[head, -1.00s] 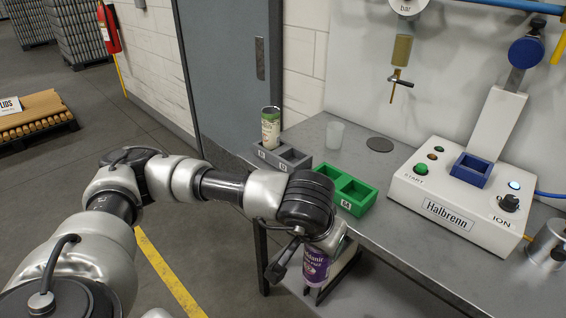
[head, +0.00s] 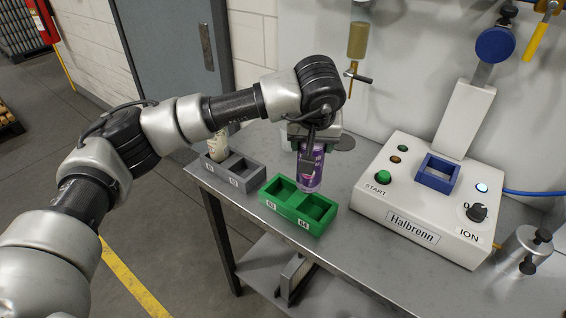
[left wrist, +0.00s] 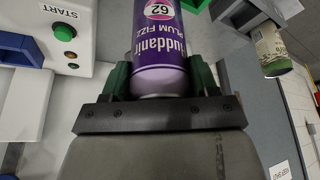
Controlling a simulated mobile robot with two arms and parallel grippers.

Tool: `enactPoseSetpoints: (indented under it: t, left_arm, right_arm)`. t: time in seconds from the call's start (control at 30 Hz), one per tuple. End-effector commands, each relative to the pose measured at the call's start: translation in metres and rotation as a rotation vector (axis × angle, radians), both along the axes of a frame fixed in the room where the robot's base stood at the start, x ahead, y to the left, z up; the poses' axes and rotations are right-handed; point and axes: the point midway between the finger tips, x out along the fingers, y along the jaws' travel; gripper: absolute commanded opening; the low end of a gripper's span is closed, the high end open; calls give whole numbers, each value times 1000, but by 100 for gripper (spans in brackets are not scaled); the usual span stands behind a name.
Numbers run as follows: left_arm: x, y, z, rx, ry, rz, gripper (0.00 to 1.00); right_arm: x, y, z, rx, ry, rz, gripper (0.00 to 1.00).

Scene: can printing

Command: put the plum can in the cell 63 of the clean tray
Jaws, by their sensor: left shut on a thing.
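My left gripper (head: 309,152) is shut on the purple plum can (head: 311,175), which hangs roughly upright below it. In the left wrist view the can (left wrist: 160,45) sits between the green fingers (left wrist: 158,78), its label reading "PLUM FIZZ" and 62. The green tray (head: 283,215) has two empty-looking cells, the left labelled 63 and the right apparently 64. In the head view the can overlaps the tray's back right edge, apart from cell 63; its height above the bench is hard to tell. My right gripper is not in view.
A grey tray (head: 243,184) with a pale green-topped can (head: 218,146) stands left of the green tray. The white Halbrenn machine (head: 410,232) with a blue holder (head: 437,172) stands to the right. A metal cylinder (head: 523,249) is at the far right.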

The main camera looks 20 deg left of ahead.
Motion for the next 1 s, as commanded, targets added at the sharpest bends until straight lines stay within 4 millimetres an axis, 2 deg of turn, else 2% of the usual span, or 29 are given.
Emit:
enactPoseSetpoints:
  t: [0.03, 0.1, 0.2, 0.33, 0.47, 0.77, 1.0]
  left_arm:
    - [3, 14, -4, 1, 4, 5, 27]
    - [8, 29, -14, 2, 4, 4, 27]
    - [15, 49, -27, 1, 3, 5, 27]
    - [21, 65, -39, 0, 2, 2, 27]
    - [23, 71, -45, 0, 0, -1, 27]
    - [23, 71, -82, 0, 0, -1, 27]
    - [23, 71, -85, 1, -1, -1, 27]
  right_arm:
    - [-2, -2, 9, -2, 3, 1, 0]
    - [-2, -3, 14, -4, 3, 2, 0]
    - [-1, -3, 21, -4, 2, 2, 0]
    - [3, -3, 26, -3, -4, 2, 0]
    - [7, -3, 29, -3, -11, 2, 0]
    - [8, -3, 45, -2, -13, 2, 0]
    - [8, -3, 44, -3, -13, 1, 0]
